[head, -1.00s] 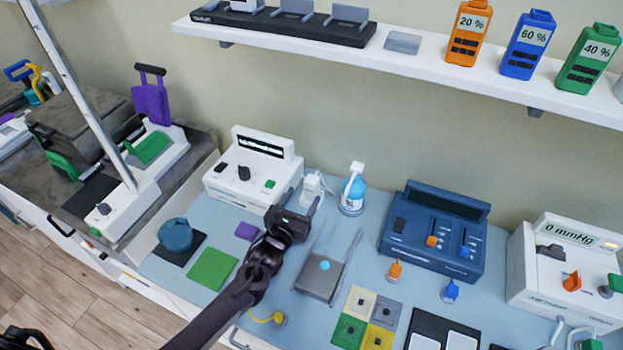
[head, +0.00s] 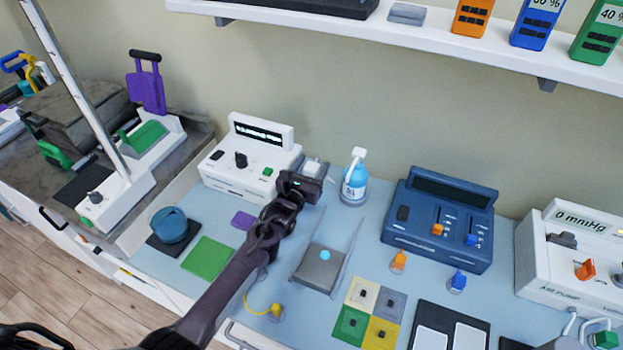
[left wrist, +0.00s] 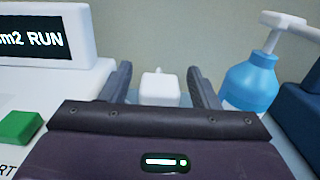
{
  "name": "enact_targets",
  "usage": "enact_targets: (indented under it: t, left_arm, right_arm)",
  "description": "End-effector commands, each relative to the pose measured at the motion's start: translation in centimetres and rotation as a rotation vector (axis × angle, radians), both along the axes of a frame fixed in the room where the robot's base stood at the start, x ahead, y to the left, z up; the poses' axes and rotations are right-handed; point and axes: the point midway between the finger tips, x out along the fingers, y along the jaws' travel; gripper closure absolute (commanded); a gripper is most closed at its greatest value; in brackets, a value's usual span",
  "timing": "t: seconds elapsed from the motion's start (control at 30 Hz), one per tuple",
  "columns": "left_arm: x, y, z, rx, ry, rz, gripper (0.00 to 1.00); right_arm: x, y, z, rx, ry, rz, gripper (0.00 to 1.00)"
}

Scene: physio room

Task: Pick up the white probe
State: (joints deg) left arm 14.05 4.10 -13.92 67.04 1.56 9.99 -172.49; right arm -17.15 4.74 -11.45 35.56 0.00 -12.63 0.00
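The white probe (head: 316,166) stands on the blue-grey bench top beside the white console (head: 248,160), partly hidden behind my left gripper in the head view. In the left wrist view the probe (left wrist: 160,88) shows as a pale block between my two fingers, its lower part hidden by the gripper body. My left gripper (left wrist: 160,85) is open, one finger on each side of the probe. I cannot tell whether either finger touches it. In the head view the left gripper (head: 309,181) is just in front of the probe. My right gripper is not in view.
A blue pump bottle (head: 354,178) stands close to the right of the probe. A navy device (head: 440,222) is farther right. A grey cradle with two upright rods (head: 320,270) lies in front. A wall shelf (head: 420,38) runs above. The console edges the left side.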

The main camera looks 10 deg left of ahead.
Motion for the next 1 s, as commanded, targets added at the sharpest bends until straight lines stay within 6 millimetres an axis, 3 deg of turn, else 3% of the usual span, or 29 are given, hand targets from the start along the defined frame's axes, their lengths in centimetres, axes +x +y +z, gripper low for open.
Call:
enact_targets:
  t: [0.03,0.33,0.73,0.87,1.0]
  left_arm:
    - [0.0,0.0,0.0,0.0,0.0,0.0,0.52]
    - [0.0,0.0,0.1,0.0,-0.002,0.0,0.88]
    - [0.0,0.1,1.0,0.001,-0.003,0.0,0.88]
    - [0.0,0.0,2.7,0.002,-0.006,0.0,0.88]
    - [0.0,0.0,5.7,0.002,-0.01,-0.002,0.88]
  right_arm:
    - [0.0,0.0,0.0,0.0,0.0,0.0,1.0]
    - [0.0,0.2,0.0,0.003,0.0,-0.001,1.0]
    - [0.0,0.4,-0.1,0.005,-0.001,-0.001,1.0]
    - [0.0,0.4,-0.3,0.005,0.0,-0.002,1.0]
    - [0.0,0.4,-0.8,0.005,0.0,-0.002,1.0]
